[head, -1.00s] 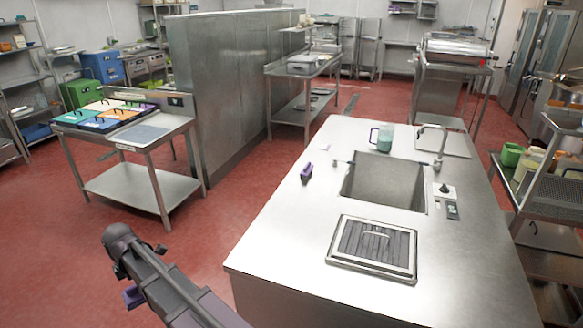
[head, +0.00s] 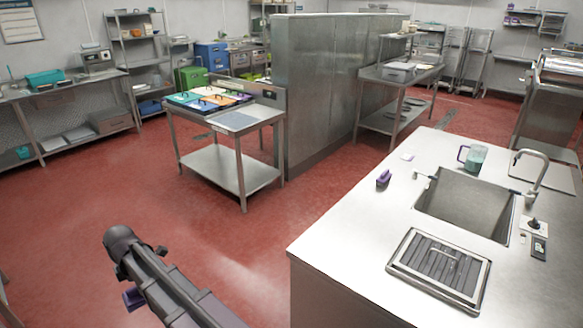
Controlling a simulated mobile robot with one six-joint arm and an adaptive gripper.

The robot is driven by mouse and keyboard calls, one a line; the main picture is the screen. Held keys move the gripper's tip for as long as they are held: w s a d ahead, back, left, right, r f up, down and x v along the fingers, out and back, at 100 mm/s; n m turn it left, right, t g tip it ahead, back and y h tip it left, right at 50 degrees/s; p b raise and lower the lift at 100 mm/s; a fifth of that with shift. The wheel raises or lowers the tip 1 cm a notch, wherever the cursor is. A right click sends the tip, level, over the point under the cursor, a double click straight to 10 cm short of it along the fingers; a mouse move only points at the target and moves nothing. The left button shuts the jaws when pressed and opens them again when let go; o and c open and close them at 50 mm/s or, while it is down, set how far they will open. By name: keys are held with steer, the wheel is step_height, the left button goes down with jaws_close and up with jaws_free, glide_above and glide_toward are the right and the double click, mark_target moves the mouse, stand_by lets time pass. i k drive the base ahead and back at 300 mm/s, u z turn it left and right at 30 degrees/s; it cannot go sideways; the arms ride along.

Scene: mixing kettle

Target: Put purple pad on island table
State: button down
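The steel island table (head: 345,235) with a built-in sink fills the right front. A small purple block-like object (head: 384,178), which looks like a pad with a handle, sits on its top left of the sink. A second purple piece (head: 133,299) shows just below my dark arm at the lower left, over the floor. It is partly hidden by the arm, so I cannot tell its full shape or how it is held. My gripper's fingers are hidden; only arm links show.
The island also bears a jug (head: 474,157), a faucet (head: 535,172) and a ribbed tray (head: 440,268). Its front left top is bare. A side table (head: 240,121) with coloured lidded bins stands at middle left. Red floor is open between it and the island.

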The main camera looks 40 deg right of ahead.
mark_target(362, 219)
steer(key=u, duration=0.3)
steer(key=i, duration=1)
steer(key=z, duration=1.95)
